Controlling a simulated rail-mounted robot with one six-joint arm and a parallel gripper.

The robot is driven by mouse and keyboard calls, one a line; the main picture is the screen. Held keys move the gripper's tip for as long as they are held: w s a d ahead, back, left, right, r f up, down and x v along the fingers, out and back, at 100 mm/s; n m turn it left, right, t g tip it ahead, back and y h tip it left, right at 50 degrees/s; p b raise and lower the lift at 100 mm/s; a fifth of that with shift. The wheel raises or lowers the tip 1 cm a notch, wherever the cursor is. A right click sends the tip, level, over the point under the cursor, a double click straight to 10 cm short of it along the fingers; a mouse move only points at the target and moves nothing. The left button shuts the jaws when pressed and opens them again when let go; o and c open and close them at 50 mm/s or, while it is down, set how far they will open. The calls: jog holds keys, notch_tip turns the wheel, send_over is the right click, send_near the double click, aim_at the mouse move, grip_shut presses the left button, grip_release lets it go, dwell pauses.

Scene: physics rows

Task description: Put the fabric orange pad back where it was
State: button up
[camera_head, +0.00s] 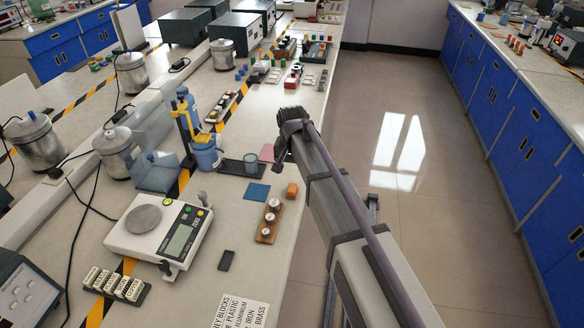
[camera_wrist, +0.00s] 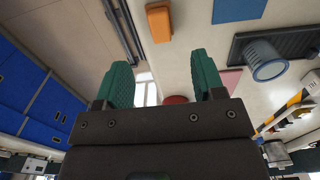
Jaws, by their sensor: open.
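A small orange block-like piece (camera_head: 292,190), the only orange pad-like thing I make out, lies near the bench's right edge. It is right of a flat blue pad (camera_head: 257,192); its fabric texture cannot be told. It also shows at the top of the wrist view (camera_wrist: 159,21), beyond the fingertips and apart from them. My gripper (camera_head: 284,142) is over the bench edge, farther back than the orange piece. In the wrist view its two green fingers (camera_wrist: 163,80) are spread with nothing held between them. A dull red shape (camera_wrist: 175,99) shows behind the gap, partly hidden.
A pink pad (camera_head: 267,153) lies partly hidden behind my gripper. A dark tray (camera_head: 230,167) with a grey-blue cup (camera_head: 251,162) stands left of it. A wooden block with several knobbed weights (camera_head: 269,221) and a balance (camera_head: 158,230) stand nearer. The floor aisle right is clear.

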notch_tip(320, 180, up, 3)
jog(key=shift+f+p, duration=0.1)
jog(key=shift+p, duration=0.4)
jog(key=s+d+n, duration=0.2)
jog(key=s+d, duration=1.7)
jog(key=s, duration=0.2)
jog(key=shift+d, duration=0.2)
jog(key=shift+s, duration=0.1)
notch_tip(320, 180, down, 9)
jog(key=b, duration=0.9)
